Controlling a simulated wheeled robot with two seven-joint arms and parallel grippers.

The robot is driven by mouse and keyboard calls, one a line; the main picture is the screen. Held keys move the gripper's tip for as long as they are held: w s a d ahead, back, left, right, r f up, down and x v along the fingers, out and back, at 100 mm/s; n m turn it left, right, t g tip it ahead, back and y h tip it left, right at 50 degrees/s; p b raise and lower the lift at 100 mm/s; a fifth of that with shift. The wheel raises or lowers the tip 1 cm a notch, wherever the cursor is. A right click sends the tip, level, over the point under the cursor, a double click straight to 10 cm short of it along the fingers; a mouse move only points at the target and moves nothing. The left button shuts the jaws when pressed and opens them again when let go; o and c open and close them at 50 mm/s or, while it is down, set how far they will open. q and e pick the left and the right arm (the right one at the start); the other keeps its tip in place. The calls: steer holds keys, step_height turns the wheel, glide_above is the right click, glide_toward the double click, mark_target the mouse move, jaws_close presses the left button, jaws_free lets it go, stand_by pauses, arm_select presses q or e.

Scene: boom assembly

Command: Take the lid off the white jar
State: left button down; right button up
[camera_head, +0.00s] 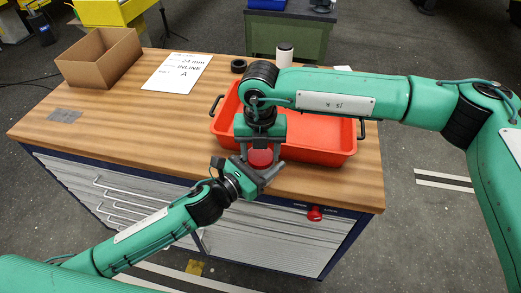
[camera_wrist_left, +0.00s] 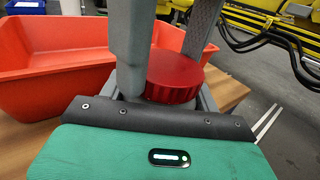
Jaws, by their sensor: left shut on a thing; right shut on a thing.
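A red ribbed lid (camera_head: 261,158) sits between my two grippers above the table's front edge; it also shows close up in the left wrist view (camera_wrist_left: 173,78). Below the lid a small pale strip of the jar (camera_wrist_left: 160,100) shows; the rest is hidden by my left gripper. My left gripper (camera_head: 260,171) is shut around the jar from the front. My right gripper (camera_head: 260,151) points down from above, its two fingers shut on either side of the lid. I cannot tell whether the lid and jar are apart.
A red-orange tray (camera_head: 325,153) lies behind and right of the grippers. A white cylinder with a dark top (camera_head: 284,56) stands at the back edge. An open cardboard box (camera_head: 100,65) and a printed sheet (camera_head: 178,74) lie left. The left part of the tabletop is mostly clear.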

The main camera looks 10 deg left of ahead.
steer(key=o, duration=1.1)
steer(key=shift+r, duration=0.1)
step_height(320, 180, up, 4)
steer(key=shift+r, duration=0.2)
steer(key=shift+c, duration=0.3)
steer(key=shift+r+m, duration=1.1)
steer(key=shift+r, duration=0.4)
steer(key=shift+f, duration=3.85)
steer(key=c, duration=1)
steer(key=shift+d+n, duration=0.1)
steer(key=shift+n, duration=1.6)
